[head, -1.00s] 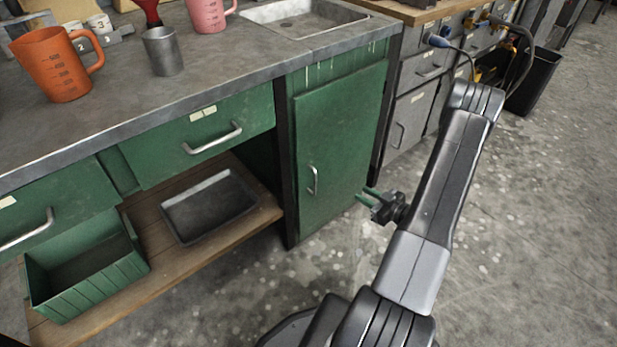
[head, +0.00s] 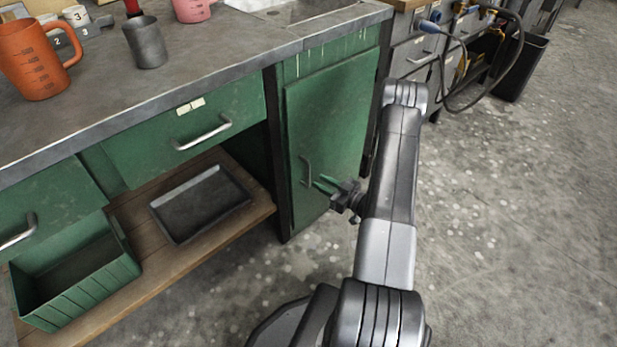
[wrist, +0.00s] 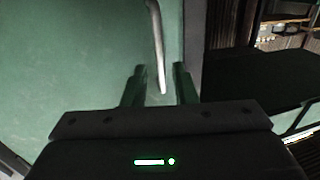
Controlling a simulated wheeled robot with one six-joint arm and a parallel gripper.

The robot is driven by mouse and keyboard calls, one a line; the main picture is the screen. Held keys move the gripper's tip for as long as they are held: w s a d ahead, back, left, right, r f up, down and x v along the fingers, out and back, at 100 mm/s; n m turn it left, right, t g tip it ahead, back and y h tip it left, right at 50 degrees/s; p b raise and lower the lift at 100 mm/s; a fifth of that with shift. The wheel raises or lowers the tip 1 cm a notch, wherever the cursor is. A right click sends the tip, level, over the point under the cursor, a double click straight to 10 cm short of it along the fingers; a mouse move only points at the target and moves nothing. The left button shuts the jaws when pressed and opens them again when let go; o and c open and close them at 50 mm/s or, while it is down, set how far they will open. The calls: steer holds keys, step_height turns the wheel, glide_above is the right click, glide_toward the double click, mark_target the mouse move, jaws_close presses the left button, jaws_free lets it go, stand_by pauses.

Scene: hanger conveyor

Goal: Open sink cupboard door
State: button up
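The sink cupboard door (head: 330,120) is a green panel below the sink (head: 300,10), and it looks shut. Its metal bar handle (head: 306,171) stands upright near the door's left edge. My gripper (head: 319,184) is just right of the handle in the head view, with its green fingers pointing at it. In the wrist view, the handle (wrist: 157,45) runs down from the top and its lower end lies between the two fingertips of my gripper (wrist: 160,72). The fingers are apart, with a gap on each side of the handle. Whether they touch it cannot be told.
A green drawer (head: 195,125) with a handle is left of the door. Below it, a shelf (head: 225,225) bears a dark tray (head: 200,203) and a green bin (head: 75,275). Open concrete floor (head: 500,240) lies to the right.

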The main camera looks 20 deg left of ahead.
mark_target(309, 185)
steer(key=shift+w+a+b, duration=0.15)
steer(key=shift+w+a, duration=0.05)
steer(key=shift+a, duration=0.8)
steer(key=shift+w+a+b, duration=0.2)
steer(key=shift+a, duration=0.75)
steer(key=shift+w+a+b, duration=0.15)
steer(key=shift+w+a, duration=0.05)
steer(key=shift+a, duration=0.8)
jaws_close()
